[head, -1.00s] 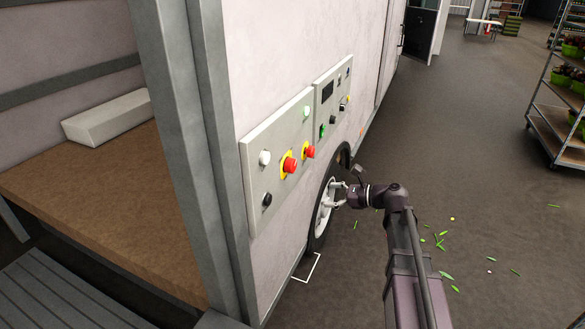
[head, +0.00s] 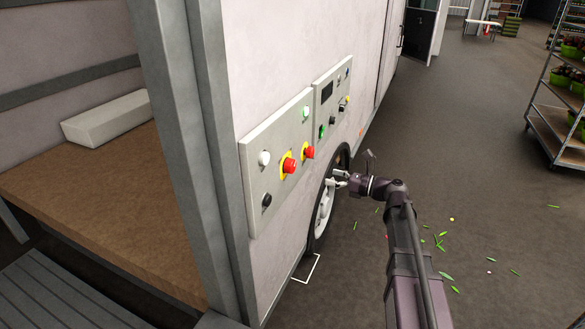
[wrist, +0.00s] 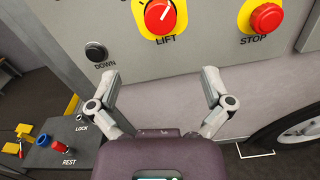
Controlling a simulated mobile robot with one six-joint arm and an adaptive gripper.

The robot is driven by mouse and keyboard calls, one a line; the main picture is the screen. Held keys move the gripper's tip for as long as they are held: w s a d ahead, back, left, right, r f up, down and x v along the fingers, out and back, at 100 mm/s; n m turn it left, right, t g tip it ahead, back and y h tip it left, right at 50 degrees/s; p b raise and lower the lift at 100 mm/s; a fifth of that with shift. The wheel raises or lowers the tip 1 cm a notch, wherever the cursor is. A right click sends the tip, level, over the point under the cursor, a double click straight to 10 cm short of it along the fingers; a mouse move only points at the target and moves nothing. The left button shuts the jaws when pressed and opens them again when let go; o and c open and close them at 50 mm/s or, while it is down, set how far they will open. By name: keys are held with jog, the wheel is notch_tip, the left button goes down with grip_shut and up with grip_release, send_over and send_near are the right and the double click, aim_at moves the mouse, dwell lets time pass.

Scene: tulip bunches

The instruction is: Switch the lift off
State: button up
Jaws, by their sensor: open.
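The LIFT switch is a red rotary knob on a yellow plate, at the top of the wrist view (wrist: 160,15) and on the truck's side panel in the head view (head: 289,165). A pale mark on the knob points up and right in the wrist view. The red STOP button (wrist: 266,17) is to its right, and the black DOWN button (wrist: 95,51) is below left. My gripper (wrist: 161,82) is open and empty. Its fingers are spread below the LIFT knob in the wrist view, apart from it. In the head view my gripper (head: 334,180) overlaps the truck's wheel.
A second control panel (head: 334,97) with a dark display is farther along the wall. A grey box (wrist: 62,155) marked LOCK and REST has red and blue handles. A plant trolley (head: 555,135) stands at the right. The floor beside the truck is open, with scattered leaves.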

aim_at(294, 168)
jog(key=x, duration=1.3)
